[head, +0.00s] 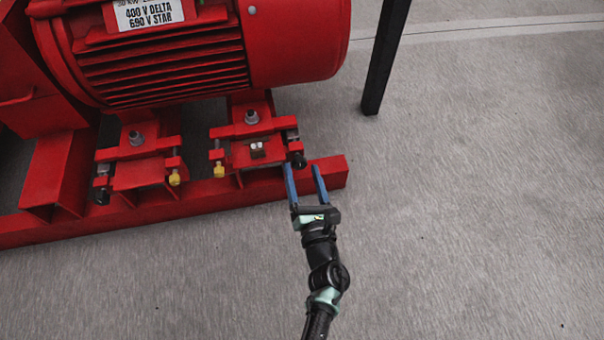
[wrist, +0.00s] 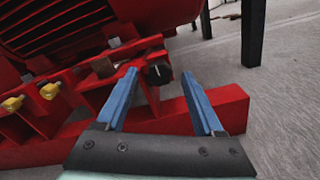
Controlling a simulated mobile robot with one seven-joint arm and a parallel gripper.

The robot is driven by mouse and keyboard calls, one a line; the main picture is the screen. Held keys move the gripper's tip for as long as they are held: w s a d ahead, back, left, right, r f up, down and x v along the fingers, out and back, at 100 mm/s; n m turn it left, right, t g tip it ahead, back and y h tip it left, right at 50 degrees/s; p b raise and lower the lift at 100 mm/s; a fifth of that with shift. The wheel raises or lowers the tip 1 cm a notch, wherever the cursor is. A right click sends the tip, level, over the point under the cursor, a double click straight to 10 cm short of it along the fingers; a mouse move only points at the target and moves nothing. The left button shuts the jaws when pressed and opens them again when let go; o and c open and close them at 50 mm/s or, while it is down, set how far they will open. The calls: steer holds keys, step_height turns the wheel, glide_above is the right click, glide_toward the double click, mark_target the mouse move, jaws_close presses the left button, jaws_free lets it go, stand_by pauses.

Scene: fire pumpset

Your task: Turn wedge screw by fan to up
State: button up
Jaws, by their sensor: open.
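The red motor (head: 190,50) stands on feet above a red base rail (head: 325,172). At the right-hand foot, a black round screw head (head: 298,160) faces my gripper; I take it as the wedge screw by the fan. In the wrist view the black screw head (wrist: 159,73) carries a pale line that looks roughly upright. My gripper (head: 303,167) has two blue fingers, open and empty. In the wrist view my gripper (wrist: 160,73) frames the screw head between its fingertips. I cannot tell whether the tips reach it; no contact shows.
Yellow bolts (head: 219,170) sit left of the black screw. A second motor foot (head: 140,160) stands further left. A black post (head: 386,55) rises at the upper right. The grey floor (head: 470,220) is clear at the right and front.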

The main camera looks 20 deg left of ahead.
steer(key=shift+w+a, duration=0.3)
steer(key=shift+w, duration=0.1)
jaws_close()
